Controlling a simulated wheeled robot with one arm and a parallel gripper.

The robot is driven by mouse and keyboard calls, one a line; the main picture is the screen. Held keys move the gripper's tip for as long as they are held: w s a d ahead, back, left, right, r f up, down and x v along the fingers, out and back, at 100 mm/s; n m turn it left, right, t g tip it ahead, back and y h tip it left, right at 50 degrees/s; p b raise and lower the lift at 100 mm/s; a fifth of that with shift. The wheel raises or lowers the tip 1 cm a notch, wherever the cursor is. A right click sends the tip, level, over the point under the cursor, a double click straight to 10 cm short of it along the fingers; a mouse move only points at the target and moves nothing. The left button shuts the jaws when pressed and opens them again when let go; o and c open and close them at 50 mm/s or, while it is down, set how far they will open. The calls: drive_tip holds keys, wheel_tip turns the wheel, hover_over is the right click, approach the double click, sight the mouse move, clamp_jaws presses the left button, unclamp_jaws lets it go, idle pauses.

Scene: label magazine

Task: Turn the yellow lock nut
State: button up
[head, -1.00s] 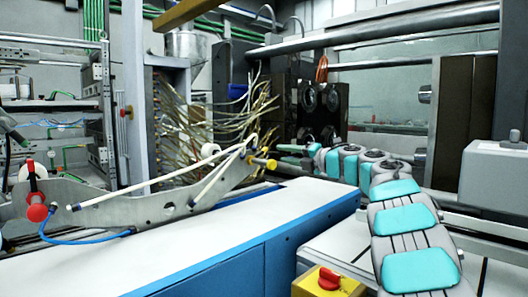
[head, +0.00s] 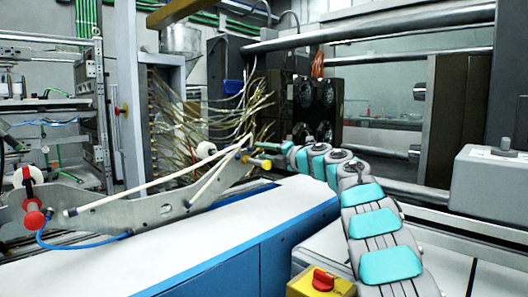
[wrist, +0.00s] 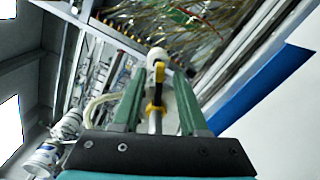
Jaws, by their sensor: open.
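The yellow lock nut (head: 262,163) sits at the right end of the long grey metal arm of the label machine, near two white rods. In the wrist view the yellow nut (wrist: 154,107) shows between my two green fingers, with a grey shaft below it and a white roller (wrist: 157,56) beyond. My gripper (wrist: 157,82) is open. In the head view my gripper (head: 283,147) is small and just right of and above the nut. I cannot tell whether a finger touches the nut.
A red knob (head: 34,214) is on the left end of the metal arm (head: 120,210). The blue-sided bench (head: 235,225) has a clear white top. A bundle of thin tubes (head: 225,115) hangs behind the nut. A yellow box with a red switch (head: 322,283) stands at the front.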

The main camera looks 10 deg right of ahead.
drive_tip(key=shift+c, duration=0.3)
clamp_jaws()
idle(1.1)
